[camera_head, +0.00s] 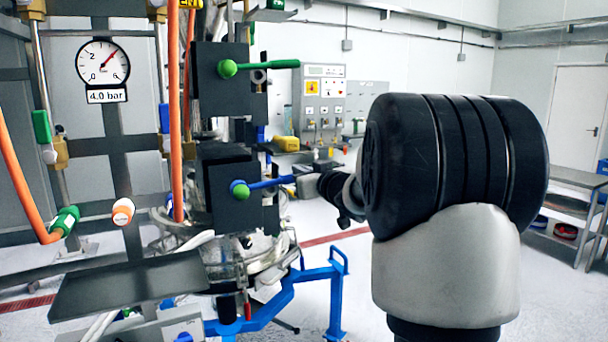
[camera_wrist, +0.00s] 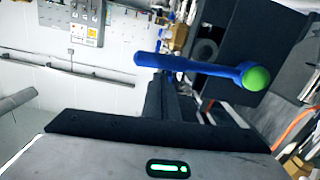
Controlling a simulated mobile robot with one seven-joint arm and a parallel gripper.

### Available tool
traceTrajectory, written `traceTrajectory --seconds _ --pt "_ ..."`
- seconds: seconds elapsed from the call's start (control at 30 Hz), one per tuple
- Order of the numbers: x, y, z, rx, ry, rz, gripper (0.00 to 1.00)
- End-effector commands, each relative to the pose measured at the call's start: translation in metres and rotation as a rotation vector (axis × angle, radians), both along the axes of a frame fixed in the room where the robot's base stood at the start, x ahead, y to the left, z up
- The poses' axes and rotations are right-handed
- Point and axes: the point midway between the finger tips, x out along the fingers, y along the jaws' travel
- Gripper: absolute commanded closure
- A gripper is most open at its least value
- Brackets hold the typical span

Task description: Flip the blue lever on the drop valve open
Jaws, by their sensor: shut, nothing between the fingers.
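The blue lever (camera_head: 268,184) sticks out to the right, nearly level, from the lower black valve block (camera_head: 222,200) in the head view. Its pivot has a green cap. My gripper (camera_head: 305,184) is at the lever's free right end; the head view does not show clearly whether they touch. In the wrist view the blue lever (camera_wrist: 190,66) runs across the upper middle, its green cap at the right. The dark fingers of my gripper (camera_wrist: 166,82) are shut and empty, with their tips by the lever's middle. The lever partly covers them.
A green lever (camera_head: 270,65) sits on the upper black block above. A grey plate (camera_head: 130,288) and a blue frame (camera_head: 290,300) stand below. Orange hoses (camera_head: 175,100) and a pressure gauge (camera_head: 103,64) are at the left. Open floor lies to the right of the frame.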

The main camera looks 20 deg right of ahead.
Motion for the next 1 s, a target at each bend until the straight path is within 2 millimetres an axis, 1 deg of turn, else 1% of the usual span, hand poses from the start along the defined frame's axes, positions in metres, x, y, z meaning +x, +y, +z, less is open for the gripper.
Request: traceTrajectory --seconds 0.13,0.57,0.83,1.0 --pt "0.003 0.000 0.000 -0.001 0.000 0.000 1.00" --pt "0.003 -0.001 -0.003 0.021 0.001 0.000 1.00" --pt "0.003 -0.004 -0.020 0.121 0.008 0.000 1.00" --pt "0.003 -0.007 -0.042 0.254 0.015 -0.002 1.00"
